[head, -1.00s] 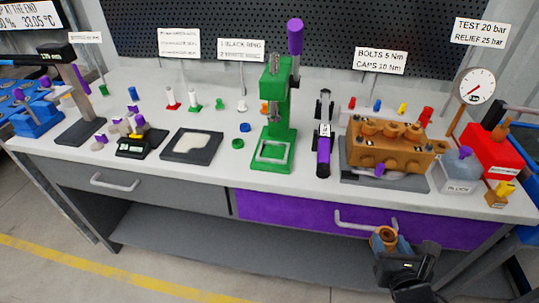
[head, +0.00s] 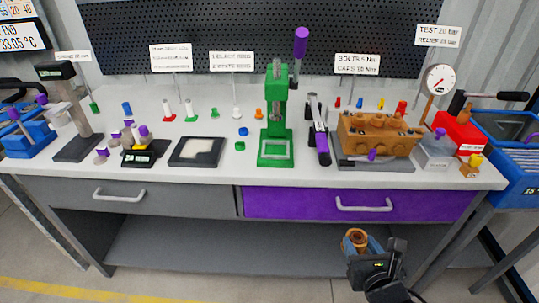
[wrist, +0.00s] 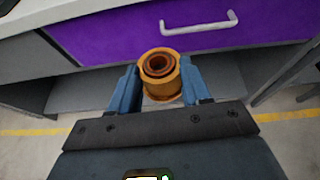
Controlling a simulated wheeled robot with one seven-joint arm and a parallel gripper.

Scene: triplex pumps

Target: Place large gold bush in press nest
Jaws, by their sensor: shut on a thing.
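The gold bush (head: 355,240) is a ring-shaped, hollow gold part. My gripper (head: 362,246) is shut on it, in front of the bench and below the purple drawer. In the wrist view the bush (wrist: 160,75) sits upright between the two blue fingers of my gripper (wrist: 161,84), its open top showing nested rings. The green press (head: 276,115) stands on the bench up and to the left of my gripper. Its base has a pale square area (head: 276,150), which looks empty; a nest cannot be made out clearly.
A purple drawer (head: 300,203) with a handle and the bench front edge lie between my gripper and the press. Right of the press are a black-and-purple tool (head: 320,140) and a gold pump block (head: 380,135). A dark tray (head: 196,152) lies left.

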